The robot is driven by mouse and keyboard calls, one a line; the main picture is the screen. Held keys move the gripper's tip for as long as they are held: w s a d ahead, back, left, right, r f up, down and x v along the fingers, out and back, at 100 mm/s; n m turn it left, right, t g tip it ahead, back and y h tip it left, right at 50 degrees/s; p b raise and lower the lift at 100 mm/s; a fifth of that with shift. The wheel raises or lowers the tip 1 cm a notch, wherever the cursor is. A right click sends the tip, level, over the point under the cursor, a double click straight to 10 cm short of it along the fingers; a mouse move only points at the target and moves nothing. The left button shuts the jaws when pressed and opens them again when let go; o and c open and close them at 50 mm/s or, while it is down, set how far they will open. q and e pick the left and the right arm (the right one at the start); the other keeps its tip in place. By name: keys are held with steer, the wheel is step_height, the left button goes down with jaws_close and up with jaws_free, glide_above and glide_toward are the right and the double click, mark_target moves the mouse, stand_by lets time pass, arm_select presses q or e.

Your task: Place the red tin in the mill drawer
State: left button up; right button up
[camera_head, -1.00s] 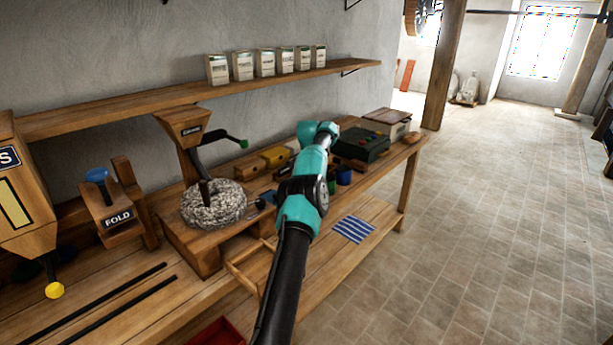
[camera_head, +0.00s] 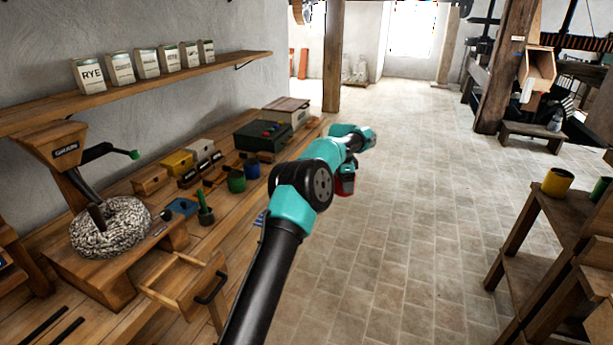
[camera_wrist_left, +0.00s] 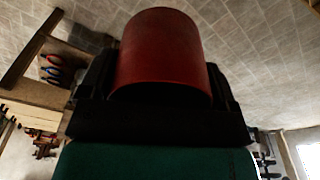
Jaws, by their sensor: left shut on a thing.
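The red tin (camera_head: 345,187) shows in the head view just right of my left forearm, partly hidden, over the floor beside the bench. In the left wrist view the red tin (camera_wrist_left: 160,50) fills the top middle, between dark fingers. My left gripper (camera_wrist_left: 160,85) is shut on it. In the head view my left gripper (camera_head: 345,172) is small and partly hidden by its own wrist. The mill drawer (camera_head: 180,278) is pulled out below the mill (camera_head: 62,146), left of my arm, with a black handle on its front; its visible inside looks empty. My right gripper is out of view.
A stone ring (camera_head: 110,228) sits on the mill's base. Blue and green cups (camera_head: 236,180), small boxes (camera_head: 178,163) and a dark green case (camera_head: 262,134) stand along the bench. A wooden stand with a yellow mug (camera_head: 557,182) is at the right. The floor between is clear.

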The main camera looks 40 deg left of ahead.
arm_select(q)
steer(key=s+d+r+m, duration=0.1)
steer(key=d+m, duration=0.4)
steer(key=d, duration=2.6)
steer(key=s+d+m, duration=0.1)
steer(key=s+d, duration=0.4)
steer(key=d, duration=0.4)
steer(key=s+d+m, duration=0.2)
steer(key=s+d, duration=0.3)
steer(key=d, duration=0.5)
steer(key=s+d+m+g, duration=0.1)
steer(key=s+d+m, duration=0.1)
steer(key=s+d, duration=0.3)
steer(key=d, duration=0.4)
steer(key=shift+s+d+r, duration=0.15)
steer(key=shift+d+r, duration=0.15)
steer(key=shift+r, duration=0.05)
steer(key=shift+a, duration=0.15)
